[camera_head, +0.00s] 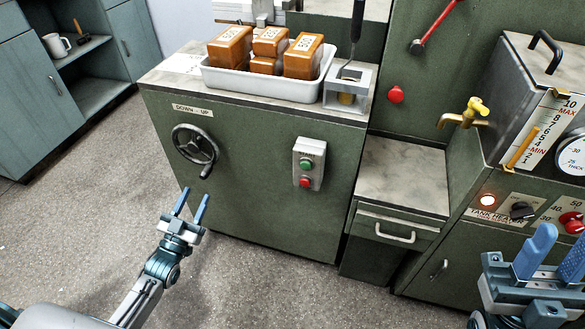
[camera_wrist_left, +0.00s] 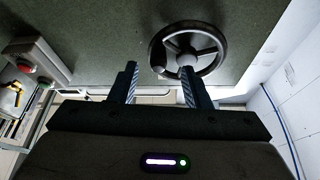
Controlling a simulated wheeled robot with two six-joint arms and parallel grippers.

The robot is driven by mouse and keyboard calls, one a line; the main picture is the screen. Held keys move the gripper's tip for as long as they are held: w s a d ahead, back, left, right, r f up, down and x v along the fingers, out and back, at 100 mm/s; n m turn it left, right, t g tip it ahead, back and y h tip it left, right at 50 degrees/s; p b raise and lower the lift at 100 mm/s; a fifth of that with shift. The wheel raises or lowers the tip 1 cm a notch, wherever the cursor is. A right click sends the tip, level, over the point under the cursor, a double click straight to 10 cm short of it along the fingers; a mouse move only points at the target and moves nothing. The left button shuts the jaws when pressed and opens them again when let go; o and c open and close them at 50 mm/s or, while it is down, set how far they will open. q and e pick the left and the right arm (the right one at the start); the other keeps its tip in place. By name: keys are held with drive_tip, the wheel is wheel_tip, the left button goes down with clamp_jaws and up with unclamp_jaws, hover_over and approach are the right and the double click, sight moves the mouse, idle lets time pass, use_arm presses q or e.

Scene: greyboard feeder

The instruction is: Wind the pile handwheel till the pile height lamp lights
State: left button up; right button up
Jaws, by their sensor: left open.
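The black handwheel (camera_head: 195,147) is on the front of the green cabinet, under a "DOWN - UP" label (camera_head: 192,110). A small handle knob (camera_head: 206,171) sits at the lower right of its rim. My left gripper (camera_head: 195,197) is open and empty, just below the wheel and apart from it. In the left wrist view the wheel (camera_wrist_left: 187,59) shows beyond the two fingers (camera_wrist_left: 158,85), with its knob near the left side of the rim. My right gripper (camera_head: 560,258) is at the lower right, its fingers apart and empty. I cannot pick out a pile height lamp.
A green-and-red button box (camera_head: 308,164) is right of the wheel. A white tray (camera_head: 262,87) of orange blocks is on top of the cabinet. A heater panel with a lit lamp (camera_head: 488,200) is at the right. The floor before the wheel is clear.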

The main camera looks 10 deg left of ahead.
sight(212, 161)
use_arm(q)
drive_tip(key=x, duration=0.3)
drive_tip(key=b+x, duration=0.1)
drive_tip(key=x, duration=0.7)
drive_tip(key=shift+s+r+b, duration=0.15)
drive_tip(key=shift+r+b, duration=0.25)
drive_tip(key=shift+d, duration=0.15)
clamp_jaws()
